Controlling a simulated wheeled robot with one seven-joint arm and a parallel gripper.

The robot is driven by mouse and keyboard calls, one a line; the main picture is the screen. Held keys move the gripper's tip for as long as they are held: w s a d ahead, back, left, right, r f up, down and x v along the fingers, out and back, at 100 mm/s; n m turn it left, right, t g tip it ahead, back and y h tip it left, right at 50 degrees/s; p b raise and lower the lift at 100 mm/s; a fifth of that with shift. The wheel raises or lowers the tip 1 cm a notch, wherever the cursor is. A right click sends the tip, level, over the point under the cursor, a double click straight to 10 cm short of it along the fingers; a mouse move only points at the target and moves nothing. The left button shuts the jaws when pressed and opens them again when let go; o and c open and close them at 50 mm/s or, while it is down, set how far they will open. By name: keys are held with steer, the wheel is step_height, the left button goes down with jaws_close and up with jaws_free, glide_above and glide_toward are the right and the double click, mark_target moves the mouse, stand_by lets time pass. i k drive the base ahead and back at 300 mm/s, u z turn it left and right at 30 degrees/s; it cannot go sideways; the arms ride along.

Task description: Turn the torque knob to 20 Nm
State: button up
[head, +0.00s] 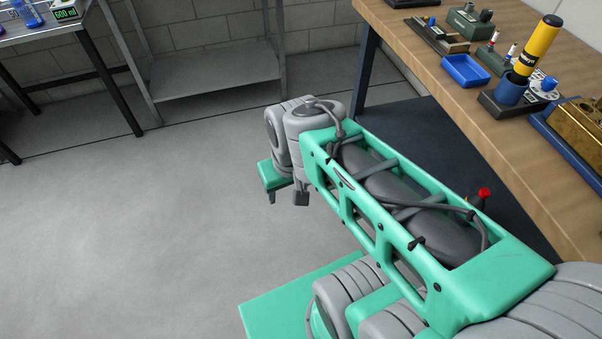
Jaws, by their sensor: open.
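On the wooden workbench (484,100) at the upper right, a white dial with a blue knob (548,84) may be the torque knob. It stands beside a yellow and black cylinder (538,46) tilted in a blue holder (510,90). The dial's marks are too small to read, so I cannot tell its setting. My gripper (287,197) is open and empty, pointing down over the floor, left of the bench and well away from the dial.
A blue tray (465,71) and several small fixtures lie on the bench. A brass block (580,125) sits at the right edge. A grey shelf (215,72) and a table with a 600 ml display (67,13) stand at the back left. The floor is clear.

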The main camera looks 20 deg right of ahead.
mark_target(549, 82)
steer(key=z, duration=2.15)
